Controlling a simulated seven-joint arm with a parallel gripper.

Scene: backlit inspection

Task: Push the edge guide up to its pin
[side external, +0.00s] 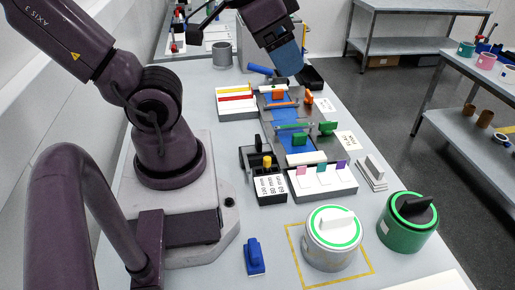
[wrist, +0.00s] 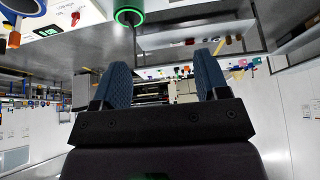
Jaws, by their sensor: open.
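A dark fixture plate with a blue strip (side external: 285,115) down its middle lies on the bench in the side view. Orange parts (side external: 278,95) and green parts (side external: 299,139) sit on and beside the strip, with a thin bar across it at each colour. I cannot tell which part is the edge guide or which is its pin. My gripper (side external: 287,62) hangs above the far end of the fixture, apart from it, with blue fingers. In the wrist view my gripper (wrist: 163,80) has its two fingers wide apart with nothing between them.
A white block with coloured tabs (side external: 322,181) and a black-and-white holder (side external: 269,186) stand nearer than the fixture. A white-topped can (side external: 332,262) and a green can (side external: 407,238) stand at the front right. A blue object (side external: 254,257) lies on otherwise clear bench.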

